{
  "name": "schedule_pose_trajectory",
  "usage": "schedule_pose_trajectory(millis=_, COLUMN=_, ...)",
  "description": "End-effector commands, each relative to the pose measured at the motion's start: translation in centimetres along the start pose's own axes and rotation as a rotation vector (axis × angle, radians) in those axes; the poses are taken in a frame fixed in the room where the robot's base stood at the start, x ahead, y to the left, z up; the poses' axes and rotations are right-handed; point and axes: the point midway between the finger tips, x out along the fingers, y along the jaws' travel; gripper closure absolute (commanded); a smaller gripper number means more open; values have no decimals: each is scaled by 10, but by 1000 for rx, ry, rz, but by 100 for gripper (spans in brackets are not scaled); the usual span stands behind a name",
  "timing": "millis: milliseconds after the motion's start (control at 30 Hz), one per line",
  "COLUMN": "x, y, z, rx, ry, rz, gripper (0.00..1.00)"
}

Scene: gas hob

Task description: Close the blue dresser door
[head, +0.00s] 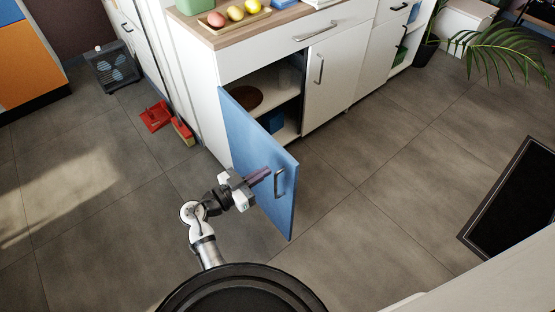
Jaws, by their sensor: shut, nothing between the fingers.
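The blue dresser door (253,155) stands open on the white dresser (197,85), swung out toward me from its left edge. It has a dark vertical handle (280,182) near its free right edge. The open compartment behind it shows a brown round item (246,97) and a blue item (273,121) on the shelves. My gripper (263,174) is shut and empty. Its fingers are in front of the door's face, just left of the handle. I cannot tell whether they touch the door.
A closed white door (331,76) is to the right of the open compartment. A red dustpan (157,116) and brush lie on the floor at the left. A plant (490,50) and a dark mat (515,200) are at the right. The floor in the middle is clear.

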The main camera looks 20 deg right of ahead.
Motion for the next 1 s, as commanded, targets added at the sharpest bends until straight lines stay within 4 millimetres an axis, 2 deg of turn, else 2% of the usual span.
schedule_pose_trajectory(millis=100, x=25, y=1, z=-3, rx=-2, ry=0, rz=3, gripper=100)
schedule_pose_trajectory(millis=300, x=50, y=0, z=-2, rx=-2, ry=0, rz=0, gripper=100)
schedule_pose_trajectory(millis=467, x=58, y=-1, z=-1, rx=0, ry=0, rz=-1, gripper=100)
schedule_pose_trajectory(millis=867, x=60, y=0, z=0, rx=0, ry=0, rz=-4, gripper=100)
schedule_pose_trajectory(millis=1000, x=66, y=1, z=1, rx=-1, ry=-1, rz=-20, gripper=100)
